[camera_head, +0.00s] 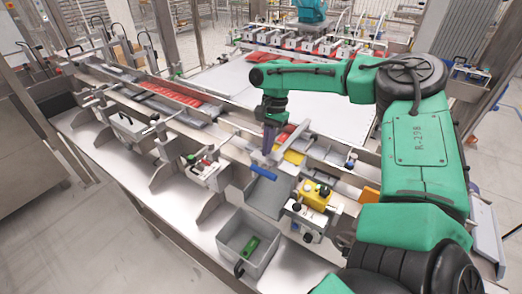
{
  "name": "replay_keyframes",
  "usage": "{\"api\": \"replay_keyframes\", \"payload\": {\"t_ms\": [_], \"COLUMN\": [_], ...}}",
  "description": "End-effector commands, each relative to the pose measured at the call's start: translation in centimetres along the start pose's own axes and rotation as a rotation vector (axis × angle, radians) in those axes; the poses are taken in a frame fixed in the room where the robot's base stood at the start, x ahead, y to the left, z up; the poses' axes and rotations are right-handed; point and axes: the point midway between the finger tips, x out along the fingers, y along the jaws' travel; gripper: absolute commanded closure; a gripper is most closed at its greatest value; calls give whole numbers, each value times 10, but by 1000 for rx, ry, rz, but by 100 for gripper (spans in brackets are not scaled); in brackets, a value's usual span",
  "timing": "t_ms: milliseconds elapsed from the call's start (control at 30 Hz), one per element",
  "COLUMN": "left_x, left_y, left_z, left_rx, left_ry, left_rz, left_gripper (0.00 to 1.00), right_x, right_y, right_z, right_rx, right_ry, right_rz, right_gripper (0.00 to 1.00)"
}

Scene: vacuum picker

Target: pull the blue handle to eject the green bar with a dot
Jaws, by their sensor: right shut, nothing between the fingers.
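The blue handle (261,173) is a short bar at the front edge of the machine's rail, above a grey tilted plate. My right gripper (267,158) points down just behind and above the blue handle. It is shut with nothing between its fingers; whether it touches the handle cannot be told. A green bar (250,246) lies in the grey open bin (232,262) below the handle. A dark mark shows on the bar, too small to tell if it is a dot. My left gripper is not in view.
A yellow control box (315,196) stands right of the handle, and an orange block (370,195) beyond it. Red parts (170,94) lie in the long rail at left. Brackets and clamps line the front bench. A white flat surface (225,82) lies behind the rail.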

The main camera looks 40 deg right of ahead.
Motion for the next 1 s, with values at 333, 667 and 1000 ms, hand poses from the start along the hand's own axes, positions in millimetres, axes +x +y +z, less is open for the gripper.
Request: {"api": "replay_keyframes", "payload": {"t_ms": [333, 667, 1000], "left_x": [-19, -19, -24], "left_y": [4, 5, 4], "left_z": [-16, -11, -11], "left_rx": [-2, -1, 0], "left_ry": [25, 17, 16], "left_rz": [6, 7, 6], "left_gripper": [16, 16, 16], "right_x": [10, 11, 31], "right_y": [-1, -1, -1], "right_z": [31, 38, 125], "right_rx": [-4, -6, -13], "right_ry": [1, 1, 3], "right_rz": [-4, -3, -2], "right_gripper": [100, 100, 100]}}
